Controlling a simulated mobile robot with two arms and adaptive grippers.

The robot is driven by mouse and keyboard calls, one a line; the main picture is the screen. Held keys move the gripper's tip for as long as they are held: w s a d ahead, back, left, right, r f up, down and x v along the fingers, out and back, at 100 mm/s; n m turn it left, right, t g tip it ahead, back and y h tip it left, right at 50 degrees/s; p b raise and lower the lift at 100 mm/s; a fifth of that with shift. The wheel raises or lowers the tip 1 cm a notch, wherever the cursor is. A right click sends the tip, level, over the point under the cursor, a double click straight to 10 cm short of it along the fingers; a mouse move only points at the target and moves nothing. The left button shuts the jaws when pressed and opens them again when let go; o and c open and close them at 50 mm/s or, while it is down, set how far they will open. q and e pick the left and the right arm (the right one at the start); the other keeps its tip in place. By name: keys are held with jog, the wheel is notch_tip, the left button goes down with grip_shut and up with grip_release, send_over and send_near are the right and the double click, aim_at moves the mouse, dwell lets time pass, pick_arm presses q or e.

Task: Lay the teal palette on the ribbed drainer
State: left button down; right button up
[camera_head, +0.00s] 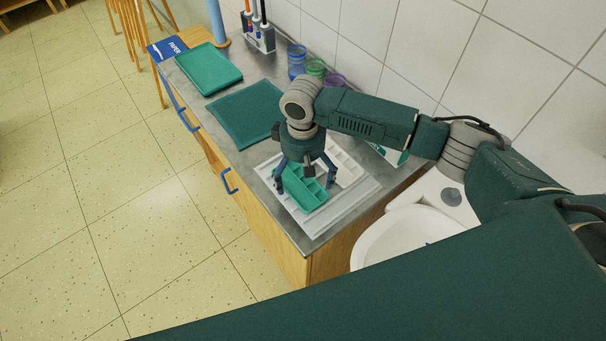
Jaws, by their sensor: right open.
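The teal palette (306,196), with several compartments, lies on the white ribbed drainer (345,210) at the right end of the counter. Its left edge is close to the drainer's left edge. A white palette (347,168) lies beside it, to its right. My right gripper (305,184) is directly above the teal palette, pointing down. Its fingers are open, one on each side of the palette. The gripper hides part of the palette's far end, and I cannot tell whether the fingers touch it. My left gripper is out of view.
Left along the counter (230,85) are a dark teal mat (243,116), a teal tray (208,68) and a blue paper pack (165,48). Coloured cups (316,69) and a brush holder (259,40) stand by the wall. A white sink (408,234) is right of the drainer.

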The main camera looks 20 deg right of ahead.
aim_at(303, 181)
notch_tip(303, 181, up, 12)
jog(key=b, duration=0.2)
dwell(0.6)
